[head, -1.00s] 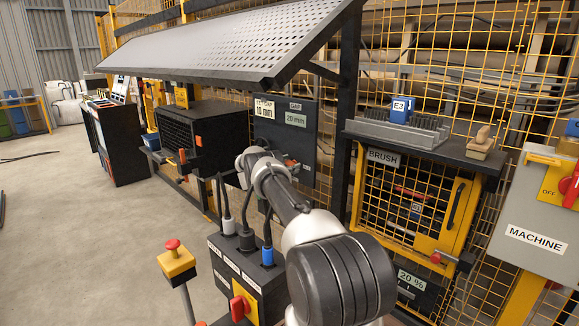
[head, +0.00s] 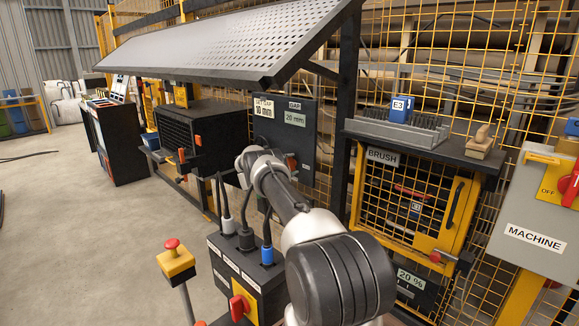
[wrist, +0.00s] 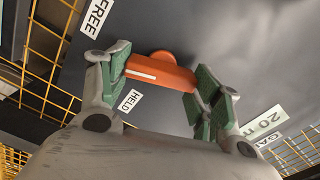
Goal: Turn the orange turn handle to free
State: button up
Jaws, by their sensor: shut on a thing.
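In the wrist view the orange turn handle (wrist: 160,73) lies between the two green-padded fingers of my gripper (wrist: 158,83), which is shut on it. A white line on the handle points left, between the FREE label (wrist: 97,16) and the HELD label (wrist: 130,101). The handle is on a dark panel (wrist: 230,40). In the head view the panel (head: 268,130) carries a GAP plate reading 20 mm and a 10 mm plate. A bit of the orange handle (head: 291,161) shows there; my arm hides my fingers.
A dark perforated sloping board (head: 230,50) overhangs the panel. A black box with plugged cables and a red knob (head: 240,306) stands close to my arm. The BRUSH cabinet (head: 452,238) and MACHINE box (head: 506,205) are to the right. Open floor lies left.

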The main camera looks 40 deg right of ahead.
jog(key=shift+f+m, duration=0.2)
jog(key=shift+m, duration=1.9)
jog(key=o, duration=1)
jog(key=shift+a, duration=0.1)
jog(key=shift+a, duration=0.35)
jog(key=a, duration=0.7)
jog(key=s+a, duration=0.1)
jog(key=a, duration=0.3)
